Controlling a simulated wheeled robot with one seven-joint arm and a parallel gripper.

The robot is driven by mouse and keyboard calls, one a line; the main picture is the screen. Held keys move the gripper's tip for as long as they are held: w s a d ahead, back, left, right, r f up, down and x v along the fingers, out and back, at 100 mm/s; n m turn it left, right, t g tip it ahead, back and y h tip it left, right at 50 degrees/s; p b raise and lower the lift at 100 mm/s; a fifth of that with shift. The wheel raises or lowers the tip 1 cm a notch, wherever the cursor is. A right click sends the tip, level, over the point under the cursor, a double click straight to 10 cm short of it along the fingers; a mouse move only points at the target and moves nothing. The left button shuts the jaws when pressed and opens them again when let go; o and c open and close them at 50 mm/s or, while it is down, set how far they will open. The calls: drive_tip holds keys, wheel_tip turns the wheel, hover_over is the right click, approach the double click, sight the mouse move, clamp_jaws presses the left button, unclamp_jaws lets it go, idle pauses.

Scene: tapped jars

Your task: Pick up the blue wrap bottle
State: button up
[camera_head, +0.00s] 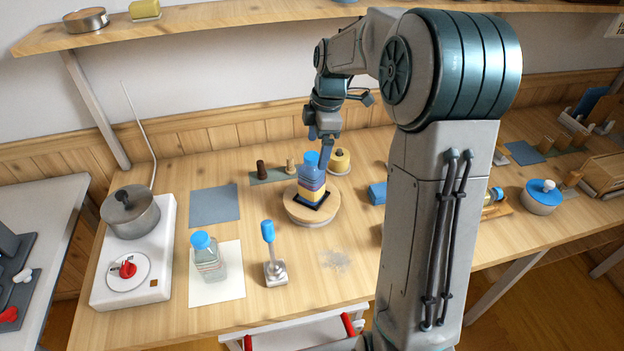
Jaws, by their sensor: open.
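A squarish bottle (311,190) with a blue cap and a dark blue-purple band over tan stands upright on a dark square pad on a round wooden stand (297,214), mid-table. A second, clear bottle (208,262) with a blue cap stands on a white sheet at the front left; no blue wrap shows on it. My gripper (325,158) points down at the banded bottle's top, just behind or beside its cap. It is open; whether its fingers touch the bottle I cannot tell.
A blue-topped tool (268,250) stands in front of the round stand. A hotplate (133,275) with a pot (131,212) is at left. My arm hides part of the table's right side.

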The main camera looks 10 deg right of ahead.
sight(311, 166)
drive_tip(key=shift+a+f, duration=0.1)
drive_tip(key=shift+f, duration=0.65)
drive_tip(key=f, duration=0.1)
drive_tip(key=a+f, duration=0.1)
drive_tip(key=f, duration=0.2)
drive_tip(key=shift+s+a+p, duration=0.2)
drive_tip(key=shift+a+p, duration=0.1)
drive_tip(key=shift+p, duration=0.1)
drive_tip(key=shift+f, duration=0.5)
drive_tip(key=c, duration=1.3)
drive_tip(key=shift+c, duration=0.2)
